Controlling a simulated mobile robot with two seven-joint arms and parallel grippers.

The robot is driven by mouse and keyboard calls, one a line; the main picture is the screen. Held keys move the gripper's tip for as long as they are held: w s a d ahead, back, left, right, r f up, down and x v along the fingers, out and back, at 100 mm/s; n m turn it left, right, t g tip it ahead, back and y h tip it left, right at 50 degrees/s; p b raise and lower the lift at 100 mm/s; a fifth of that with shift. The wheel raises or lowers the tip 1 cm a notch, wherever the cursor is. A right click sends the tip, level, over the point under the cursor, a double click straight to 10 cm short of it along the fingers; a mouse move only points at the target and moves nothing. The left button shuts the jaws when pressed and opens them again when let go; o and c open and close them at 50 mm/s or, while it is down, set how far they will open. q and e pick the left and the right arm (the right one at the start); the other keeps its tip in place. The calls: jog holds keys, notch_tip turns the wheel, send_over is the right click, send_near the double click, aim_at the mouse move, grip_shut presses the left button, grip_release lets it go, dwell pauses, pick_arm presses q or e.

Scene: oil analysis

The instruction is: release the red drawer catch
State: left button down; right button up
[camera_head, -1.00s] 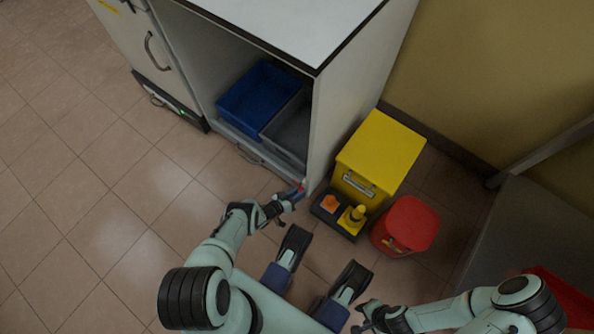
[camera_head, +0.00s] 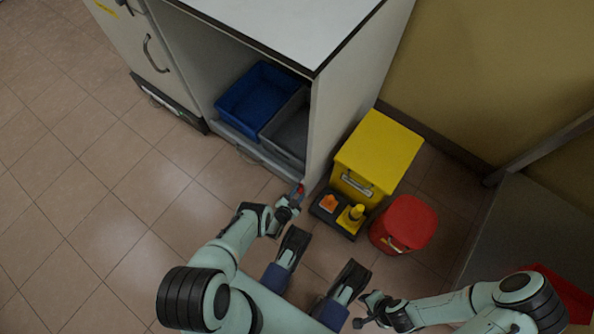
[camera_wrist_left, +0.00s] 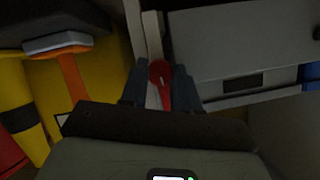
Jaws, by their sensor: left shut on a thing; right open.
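The red drawer catch (camera_wrist_left: 160,78) shows in the left wrist view, between the two fingers of my left gripper (camera_wrist_left: 160,90). My left gripper is shut on it. In the head view the red catch (camera_head: 300,189) is a small spot at the front lower right corner of the cabinet, and my left gripper (camera_head: 293,199) reaches it from below. The drawer (camera_head: 252,152) at the cabinet's bottom has a handle on its front. My right gripper (camera_head: 364,312) is open and empty, low in the head view, away from the cabinet.
The drawer area holds a blue bin (camera_head: 228,104) and a grey bin (camera_head: 280,140). A yellow box (camera_head: 385,150), a dark tray (camera_head: 333,221) with orange and yellow items, and a red bucket (camera_head: 405,220) stand right of the cabinet. Floor on the left is clear.

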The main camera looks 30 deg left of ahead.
pick_arm(q)
jog(key=shift+w+d+m+y, duration=0.1)
jog(key=shift+m+y, duration=0.2)
jog(key=shift+m, duration=0.1)
dwell(0.3)
jog(key=c, duration=0.8)
grip_release()
